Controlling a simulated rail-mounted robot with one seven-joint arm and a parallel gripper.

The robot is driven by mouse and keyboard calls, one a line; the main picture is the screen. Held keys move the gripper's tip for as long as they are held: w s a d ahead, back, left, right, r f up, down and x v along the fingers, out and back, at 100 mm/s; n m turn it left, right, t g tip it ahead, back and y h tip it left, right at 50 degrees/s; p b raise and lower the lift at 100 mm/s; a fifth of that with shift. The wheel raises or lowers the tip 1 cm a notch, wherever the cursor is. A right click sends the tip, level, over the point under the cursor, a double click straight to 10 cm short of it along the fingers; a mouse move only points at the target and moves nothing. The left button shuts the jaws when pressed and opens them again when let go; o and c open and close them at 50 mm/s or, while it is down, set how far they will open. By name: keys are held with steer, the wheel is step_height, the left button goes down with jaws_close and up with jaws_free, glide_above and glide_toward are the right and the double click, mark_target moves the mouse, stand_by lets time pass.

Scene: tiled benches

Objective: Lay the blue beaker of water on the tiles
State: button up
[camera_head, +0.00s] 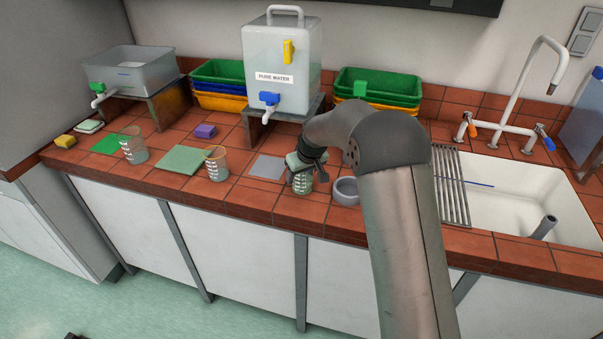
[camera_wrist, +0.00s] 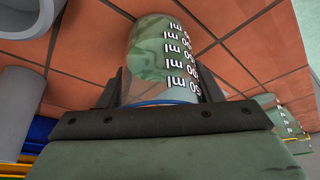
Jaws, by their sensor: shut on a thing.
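The blue beaker (camera_wrist: 150,50) is clear glass with white ml marks and a blue rim, and it shows between my fingers in the wrist view. In the head view the same beaker (camera_head: 302,185) is upright near the bench's front edge, just right of a grey-blue mat (camera_head: 267,167). My gripper (camera_head: 306,170) is shut on it near the rim and partly hides it; the gripper also shows in the wrist view (camera_wrist: 162,95). Red-brown tiles (camera_head: 240,203) lie under and around it. I cannot tell whether its base touches them. The water level inside is unclear.
A grey bowl (camera_head: 346,190) stands close on the beaker's right. An orange-rimmed beaker (camera_head: 216,165) and another beaker (camera_head: 133,150) stand to the left near green mats. A water tank (camera_head: 283,65) stands behind. The sink (camera_head: 535,205) is at right.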

steer(key=o, duration=1.1)
steer(key=shift+d+r, duration=0.1)
steer(key=shift+r, duration=0.35)
steer(key=b+v, duration=0.2)
steer(key=v, duration=1)
steer(key=s+d+m+g+h, duration=0.1)
steer(key=s+d+m, duration=0.1)
steer(key=s+d, duration=0.6)
steer(key=s+d+m+g+h, duration=0.1)
steer(key=s+d, duration=0.3)
steer(key=s, duration=0.9)
steer(key=s+d+f+m, duration=0.1)
steer(key=s, duration=0.5)
steer(key=s+d+f+m, duration=0.1)
steer(key=s+d+f, duration=0.1)
steer(key=s, duration=0.4)
steer(key=s+d+f+m+g, duration=0.1)
steer(key=s+d, duration=0.1)
steer(key=s, duration=0.4)
steer(key=shift+f, duration=0.25)
